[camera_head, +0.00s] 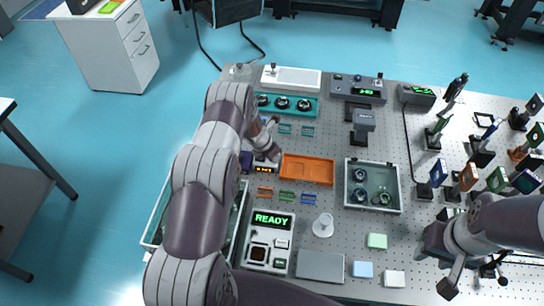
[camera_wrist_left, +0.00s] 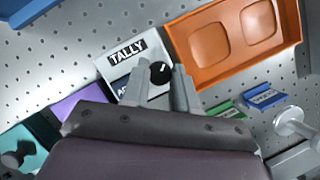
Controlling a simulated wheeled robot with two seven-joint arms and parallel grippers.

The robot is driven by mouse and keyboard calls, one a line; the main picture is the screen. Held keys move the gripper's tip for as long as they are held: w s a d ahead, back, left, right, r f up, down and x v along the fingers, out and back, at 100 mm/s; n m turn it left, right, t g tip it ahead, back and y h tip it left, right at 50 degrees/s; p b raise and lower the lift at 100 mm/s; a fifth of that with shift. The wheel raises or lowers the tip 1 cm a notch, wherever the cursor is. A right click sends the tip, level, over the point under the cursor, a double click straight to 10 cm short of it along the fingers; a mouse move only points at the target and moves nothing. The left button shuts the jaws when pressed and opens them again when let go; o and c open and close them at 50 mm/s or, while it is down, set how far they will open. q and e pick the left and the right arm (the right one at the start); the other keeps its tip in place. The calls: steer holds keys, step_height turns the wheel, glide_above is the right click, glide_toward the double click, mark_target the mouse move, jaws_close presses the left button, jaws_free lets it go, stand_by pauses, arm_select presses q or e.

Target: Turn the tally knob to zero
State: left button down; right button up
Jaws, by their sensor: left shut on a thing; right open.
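The tally box (camera_wrist_left: 122,55) is a pale block with a black TALLY label in the left wrist view. Its black round knob (camera_wrist_left: 160,72) has a small white mark and sits between the fingertips of my left gripper (camera_wrist_left: 160,82), which is shut on it. Part of the box front is hidden behind a finger. In the head view the tally box (camera_head: 264,169) shows a small lit orange display, too small to read surely. My left gripper (camera_head: 270,148) reaches it from above. My right gripper (camera_head: 474,274) is open and empty at the lower right, away from the box.
An orange tray (camera_head: 307,160) lies right of the tally box, close to my left gripper. A READY panel (camera_head: 270,220) stands in front. A grey bin (camera_head: 347,187) holds several dark round parts. Optic mounts crowd the board's right side. Small coloured clips lie around the tray.

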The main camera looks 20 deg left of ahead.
arm_select(q)
steer(key=m+b, duration=0.1)
steer(key=m+h+b, duration=0.1)
steer(key=m+b, duration=0.1)
steer(key=m+g+b, duration=0.1)
steer(key=m+b, duration=0.1)
steer(key=shift+w+a+f+h, duration=0.15)
steer(key=shift+f+h, duration=0.1)
steer(key=shift+h, duration=0.15)
steer(key=shift+r+m+g+h+b, duration=0.2)
steer(key=shift+m+g+b, duration=0.1)
steer(key=shift+m+b, duration=0.6)
steer(key=shift+r+m+g+h+b, duration=0.1)
steer(key=shift+m+g+h+b, duration=0.15)
steer(key=shift+m+b, duration=0.6)
steer(key=c, duration=1.1)
jaws_free()
steer(key=shift+c, duration=0.2)
